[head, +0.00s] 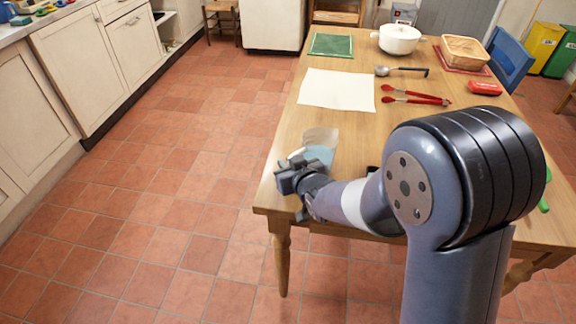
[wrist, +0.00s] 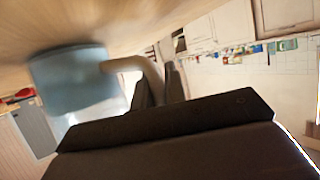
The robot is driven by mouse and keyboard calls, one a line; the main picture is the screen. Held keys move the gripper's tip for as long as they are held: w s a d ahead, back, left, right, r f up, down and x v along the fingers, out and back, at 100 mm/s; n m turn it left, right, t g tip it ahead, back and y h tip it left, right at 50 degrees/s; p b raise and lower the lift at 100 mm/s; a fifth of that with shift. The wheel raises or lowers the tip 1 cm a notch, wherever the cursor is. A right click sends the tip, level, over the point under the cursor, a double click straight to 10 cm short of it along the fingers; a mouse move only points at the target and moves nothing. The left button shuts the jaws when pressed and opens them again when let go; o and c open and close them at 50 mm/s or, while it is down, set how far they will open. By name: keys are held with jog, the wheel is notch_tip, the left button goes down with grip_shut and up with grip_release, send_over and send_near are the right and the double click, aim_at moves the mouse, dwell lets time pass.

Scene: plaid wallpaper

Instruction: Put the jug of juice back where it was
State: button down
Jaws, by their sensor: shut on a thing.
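The jug (head: 319,152) is at the near left corner of the wooden table, pale and see-through above with light blue lower down. In the wrist view the blue jug (wrist: 72,82) shows at left, with its pale handle (wrist: 130,65) curving toward my gripper (wrist: 160,82). My gripper (head: 300,180) is shut on the jug's handle, at the table's near left edge in the head view. The jug's base is at or very close to the tabletop; I cannot tell whether it touches. My gripper hides part of the jug in the head view.
Floor left of the table is clear.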

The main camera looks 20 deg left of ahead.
jog(key=shift+f, duration=0.1)
jog(key=c, duration=1.5)
grip_release()
jog(key=shift+o, duration=0.2)
jog(key=shift+r, duration=0.3)
jog(key=v, duration=1.2)
jog(key=shift+p, duration=0.3)
jog(key=shift+f, duration=0.15)
